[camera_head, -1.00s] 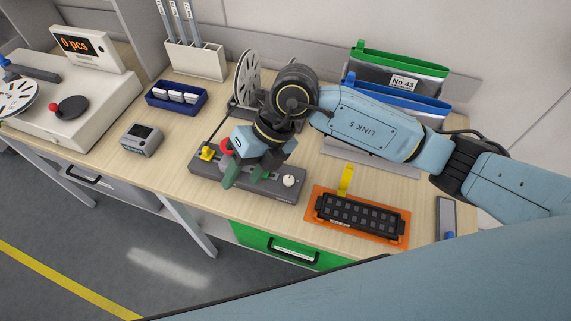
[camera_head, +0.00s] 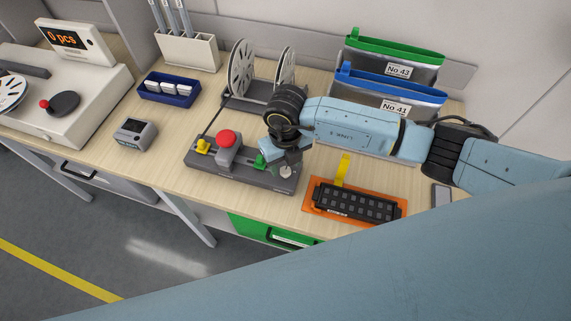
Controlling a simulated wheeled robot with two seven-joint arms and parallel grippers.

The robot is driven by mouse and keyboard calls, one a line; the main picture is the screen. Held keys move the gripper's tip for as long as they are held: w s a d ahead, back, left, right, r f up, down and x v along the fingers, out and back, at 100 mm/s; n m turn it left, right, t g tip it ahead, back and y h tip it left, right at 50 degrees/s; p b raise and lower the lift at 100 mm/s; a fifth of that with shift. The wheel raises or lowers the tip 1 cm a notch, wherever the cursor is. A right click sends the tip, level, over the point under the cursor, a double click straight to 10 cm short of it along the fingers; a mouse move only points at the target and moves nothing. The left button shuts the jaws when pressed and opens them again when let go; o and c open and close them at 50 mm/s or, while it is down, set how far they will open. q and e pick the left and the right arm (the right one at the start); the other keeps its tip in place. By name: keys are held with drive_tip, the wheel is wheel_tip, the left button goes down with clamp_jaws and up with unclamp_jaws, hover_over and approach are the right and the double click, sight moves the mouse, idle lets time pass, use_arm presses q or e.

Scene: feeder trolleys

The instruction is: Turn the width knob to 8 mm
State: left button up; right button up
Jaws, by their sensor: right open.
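The width knob (camera_head: 286,172) is a small pale round knob on the right end of a dark grey fixture (camera_head: 235,174) on the bench. My right gripper (camera_head: 284,163) is right above the knob, pointing down, with its jaws open. The gripper hides part of the knob, and I cannot tell whether the fingers touch it. The knob's marks are too small to read. The fixture also carries a yellow piece (camera_head: 203,146), a red button (camera_head: 227,138) and a green piece (camera_head: 261,160) close to the gripper. My left gripper is out of view.
A reel stand (camera_head: 252,101) is behind the fixture. An orange tray (camera_head: 312,206) with a black strip is to its right. Bags (camera_head: 398,60) stand at the back right. A small grey device (camera_head: 134,135) and a blue box (camera_head: 168,90) are left, with bare bench between.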

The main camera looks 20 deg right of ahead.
sight(286, 173)
drive_tip(key=shift+f, duration=1.1)
drive_tip(key=c, duration=1)
